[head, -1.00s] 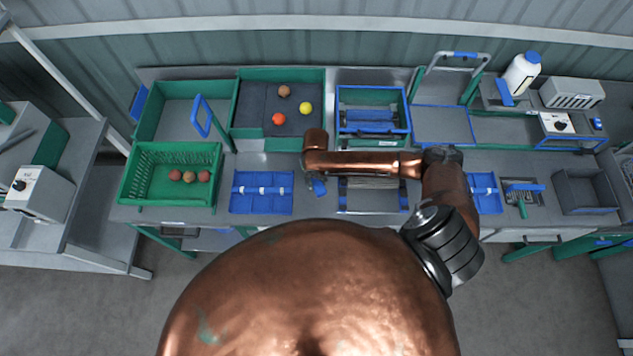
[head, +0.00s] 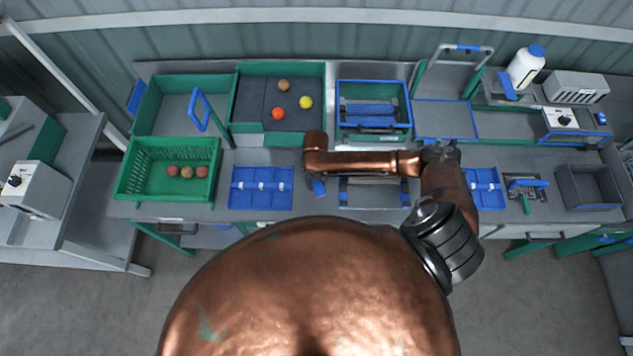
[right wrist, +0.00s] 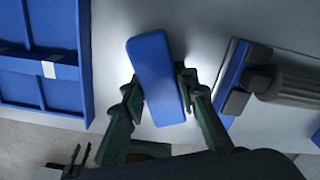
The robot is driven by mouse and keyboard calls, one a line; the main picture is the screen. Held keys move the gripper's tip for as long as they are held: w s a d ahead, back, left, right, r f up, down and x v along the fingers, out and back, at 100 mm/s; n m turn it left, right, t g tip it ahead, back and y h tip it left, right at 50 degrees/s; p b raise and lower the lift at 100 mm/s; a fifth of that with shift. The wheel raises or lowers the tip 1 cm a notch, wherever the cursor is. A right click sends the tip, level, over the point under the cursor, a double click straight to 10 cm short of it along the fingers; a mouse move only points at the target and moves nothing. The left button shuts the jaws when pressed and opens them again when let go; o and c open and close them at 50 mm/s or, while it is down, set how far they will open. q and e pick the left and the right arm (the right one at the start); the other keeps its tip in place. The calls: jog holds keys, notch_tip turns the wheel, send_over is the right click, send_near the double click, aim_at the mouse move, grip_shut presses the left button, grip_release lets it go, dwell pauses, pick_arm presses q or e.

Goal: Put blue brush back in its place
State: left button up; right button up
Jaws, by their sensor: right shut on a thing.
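My right gripper (right wrist: 157,100) is shut on the blue brush (right wrist: 152,65), which shows as a blue block between its two dark green fingers. In the head view, the brush shows only as a small blue patch (head: 318,187) below the end of my copper right arm, in front of the bench's middle; the gripper itself is mostly hidden there. The brush's bristles are not visible. A small dark forked shape at the lower left of the right wrist view may be my left gripper (right wrist: 76,158); its opening is unclear.
A blue divided tray (head: 261,207) lies left of the brush, and a dark roller-like tool with a blue edge (right wrist: 297,86) lies right. Grey bench surface shows between.

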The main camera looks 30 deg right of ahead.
jog(key=shift+f, duration=0.4)
jog(key=o, duration=1.3)
jog(key=shift+c, duration=0.4)
jog(key=shift+c, duration=1.2)
jog(key=shift+r, duration=0.1)
notch_tip(320, 180, up, 7)
jog(key=p, duration=0.7)
